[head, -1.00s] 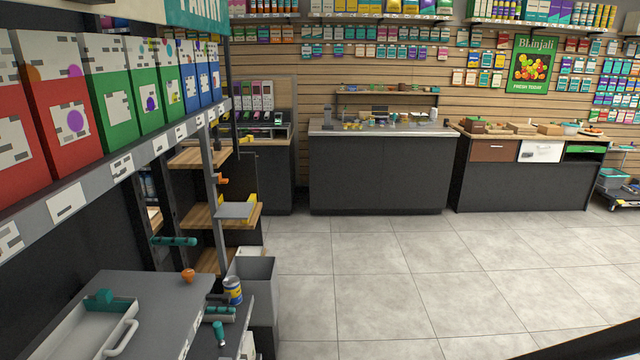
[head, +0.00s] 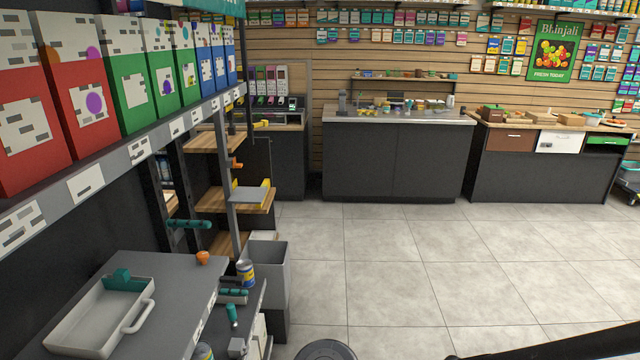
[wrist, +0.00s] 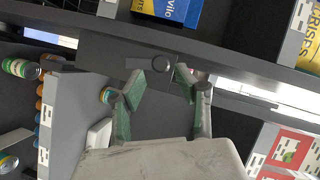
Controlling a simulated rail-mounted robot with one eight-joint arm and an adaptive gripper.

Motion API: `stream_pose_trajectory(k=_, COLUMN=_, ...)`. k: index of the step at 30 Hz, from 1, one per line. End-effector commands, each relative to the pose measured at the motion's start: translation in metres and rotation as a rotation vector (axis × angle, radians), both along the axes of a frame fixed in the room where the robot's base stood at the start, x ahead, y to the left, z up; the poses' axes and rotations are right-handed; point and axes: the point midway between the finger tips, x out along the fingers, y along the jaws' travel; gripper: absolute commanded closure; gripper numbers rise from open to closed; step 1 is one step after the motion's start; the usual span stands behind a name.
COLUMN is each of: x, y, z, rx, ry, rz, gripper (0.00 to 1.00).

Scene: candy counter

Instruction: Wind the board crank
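My gripper (wrist: 161,84) shows in the wrist view with its two green-padded fingers apart and nothing seen between them. Just beyond the fingertips is a dark panel (wrist: 105,62) under a shelf. It carries a small dark round knob with a short bar (wrist: 161,62), which may be the board crank; I cannot tell for sure. I cannot tell whether the fingers touch the panel. My gripper is not seen in the head view, and no crank can be made out there with certainty.
In the head view, a shelf of boxes (head: 128,95) runs along the left.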

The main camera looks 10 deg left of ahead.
Motion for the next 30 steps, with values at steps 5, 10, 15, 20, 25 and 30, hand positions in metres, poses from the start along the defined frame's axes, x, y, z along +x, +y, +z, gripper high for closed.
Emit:
stream_pose_trajectory(k=5, x=0.007, y=-0.011, z=0.003, rx=0.001, ry=0.0, rz=-0.002, gripper=0.68)
stream_pose_trajectory(k=10, x=0.012, y=-0.021, z=0.005, rx=0.001, ry=0.0, rz=-0.002, gripper=0.68)
stream_pose_trajectory(k=15, x=0.015, y=-0.026, z=0.006, rx=0.0, ry=0.0, rz=0.0, gripper=0.68)
stream_pose_trajectory(k=20, x=0.015, y=-0.027, z=0.006, rx=0.001, ry=0.001, rz=0.0, gripper=0.68)
stream_pose_trajectory(k=25, x=0.016, y=-0.027, z=0.005, rx=-0.004, ry=-0.002, rz=-0.004, gripper=0.68)
stream_pose_trajectory(k=30, x=0.045, y=-0.04, z=-0.011, rx=-0.094, ry=-0.051, rz=-0.103, gripper=0.68)
